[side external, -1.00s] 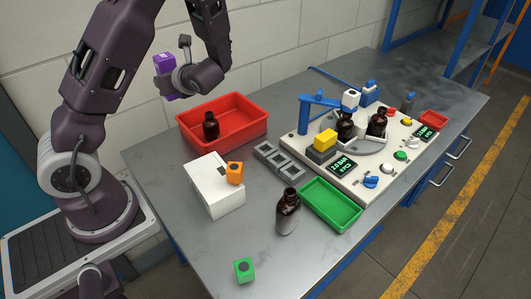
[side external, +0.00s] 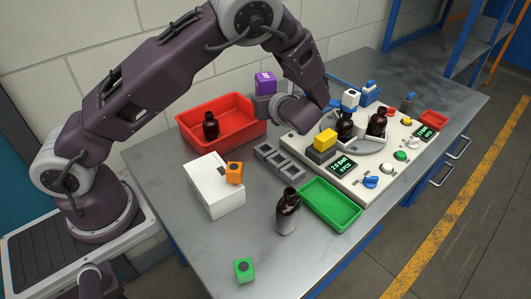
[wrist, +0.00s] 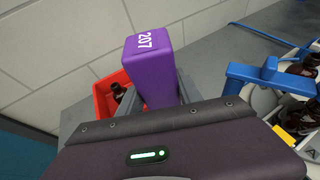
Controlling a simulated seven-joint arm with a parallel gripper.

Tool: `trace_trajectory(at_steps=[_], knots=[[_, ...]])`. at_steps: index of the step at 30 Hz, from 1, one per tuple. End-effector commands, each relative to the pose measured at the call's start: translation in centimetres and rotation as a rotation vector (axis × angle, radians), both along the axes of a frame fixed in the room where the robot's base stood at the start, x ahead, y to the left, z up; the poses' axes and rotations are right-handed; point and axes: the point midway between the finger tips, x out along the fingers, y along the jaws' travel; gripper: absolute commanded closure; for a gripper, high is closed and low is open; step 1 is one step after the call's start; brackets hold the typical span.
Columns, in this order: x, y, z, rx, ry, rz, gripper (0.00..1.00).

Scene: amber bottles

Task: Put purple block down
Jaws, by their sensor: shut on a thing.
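The purple block (side external: 265,82) is held upright in my gripper (side external: 264,98), above the table. In the side view it appears by the right end of the red tray (side external: 238,141); its exact height is hard to tell. In the wrist view the purple block (wrist: 155,70), marked 207, sits between the grey fingers of my gripper (wrist: 158,98). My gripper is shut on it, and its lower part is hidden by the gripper.
A dark bottle (side external: 210,126) stands in the red tray. Grey square frames (side external: 280,161), a white box (side external: 212,187) with an orange block (side external: 235,172), a green tray (side external: 330,204), a bottle (side external: 287,214) and a green block (side external: 244,270) are nearby. A machine panel (side external: 355,180) lies right.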

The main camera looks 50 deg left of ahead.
Motion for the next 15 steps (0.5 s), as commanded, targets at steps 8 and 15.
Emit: trace_trajectory(at_steps=[8,15], knots=[[0.0,0.1,-5.4,0.002,0.002,0.0,1.0],[0.0,0.1,-9.8,0.001,0.0,0.001,1.0]])
